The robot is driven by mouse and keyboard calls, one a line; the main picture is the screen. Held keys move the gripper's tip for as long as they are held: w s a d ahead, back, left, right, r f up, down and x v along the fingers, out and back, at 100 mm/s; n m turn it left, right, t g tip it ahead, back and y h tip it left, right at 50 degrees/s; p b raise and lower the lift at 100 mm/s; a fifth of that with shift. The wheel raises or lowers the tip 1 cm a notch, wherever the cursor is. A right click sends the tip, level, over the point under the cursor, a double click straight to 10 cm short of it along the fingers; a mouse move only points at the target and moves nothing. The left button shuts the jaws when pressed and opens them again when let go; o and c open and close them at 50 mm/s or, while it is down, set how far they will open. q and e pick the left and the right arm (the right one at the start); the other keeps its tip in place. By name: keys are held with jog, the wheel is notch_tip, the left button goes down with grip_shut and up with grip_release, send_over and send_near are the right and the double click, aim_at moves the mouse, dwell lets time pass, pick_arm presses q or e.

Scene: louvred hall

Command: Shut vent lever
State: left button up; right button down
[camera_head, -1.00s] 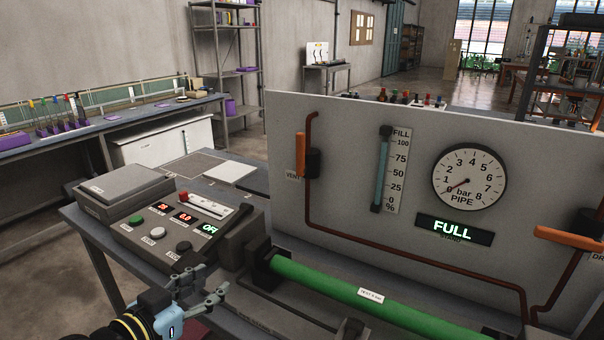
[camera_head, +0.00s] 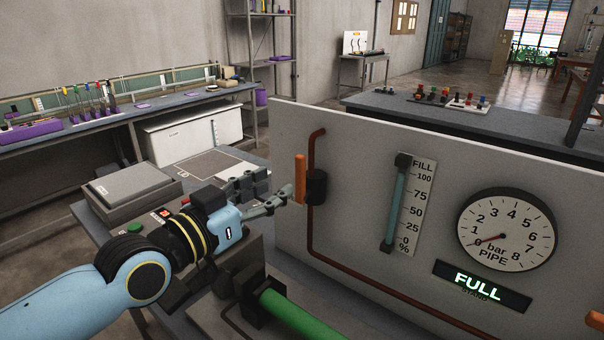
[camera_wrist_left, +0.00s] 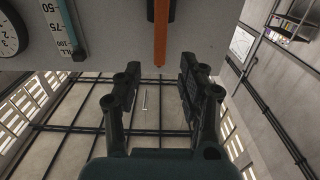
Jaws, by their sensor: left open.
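The orange vent lever (camera_head: 300,178) stands upright on a black valve body (camera_head: 317,187) at the left end of the grey panel. My left gripper (camera_head: 285,196) reaches in from the left, its fingertips close to the lever's lower part. In the left wrist view, the lever (camera_wrist_left: 161,35) comes down from the top edge, its end lying between the two open fingers (camera_wrist_left: 160,75). Nothing is gripped; whether a finger touches the lever cannot be told. The "VENT" label seen before is hidden by my gripper. My right gripper is out of view.
The panel (camera_head: 360,270) carries a fill gauge (camera_head: 411,205), a pressure dial (camera_head: 507,243) reading about 0 and a lit "FULL" sign (camera_head: 482,285). A green pipe (camera_head: 315,317) lies below. My left arm covers much of the control box (camera_head: 133,252).

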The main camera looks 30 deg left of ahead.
aim_at(298, 172)
pick_arm(q)
jog(key=w, duration=0.2)
jog(key=w+b, duration=0.1)
jog(key=w, duration=0.1)
jog(key=w+b, duration=0.1)
jog(key=w, duration=0.1)
jog(key=shift+w+d+f, duration=0.1)
jog(key=shift+d+f, duration=0.05)
jog(key=shift+d, duration=0.25)
jog(key=shift+w, duration=0.2)
jog(key=shift+w+d, duration=0.1)
jog(key=shift+w, duration=0.1)
grip_shut()
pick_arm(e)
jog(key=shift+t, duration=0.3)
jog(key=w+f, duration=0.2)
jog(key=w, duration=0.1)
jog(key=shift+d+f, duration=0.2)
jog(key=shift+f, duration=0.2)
